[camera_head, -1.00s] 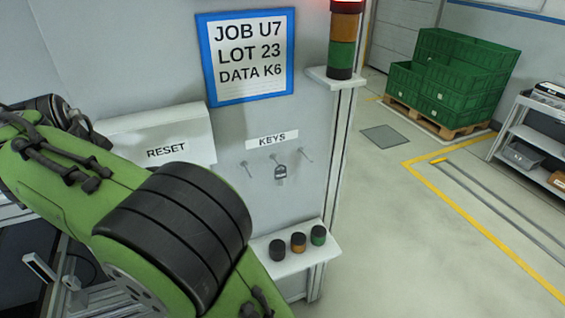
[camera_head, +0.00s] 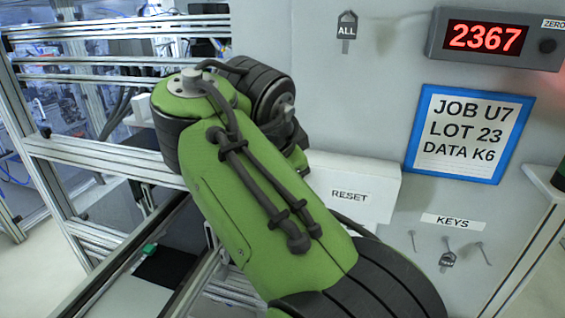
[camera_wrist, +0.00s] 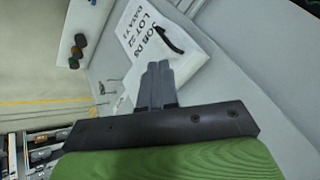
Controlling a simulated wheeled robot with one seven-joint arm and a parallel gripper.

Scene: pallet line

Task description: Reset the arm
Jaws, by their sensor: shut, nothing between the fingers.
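A white box labelled RESET (camera_head: 375,178) is on the grey wall, partly hidden behind my green arm in the head view. My gripper (camera_wrist: 157,68) shows only in the wrist view. Its two grey fingers are shut together with nothing between them.
Aluminium framing (camera_head: 110,165) stands at left.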

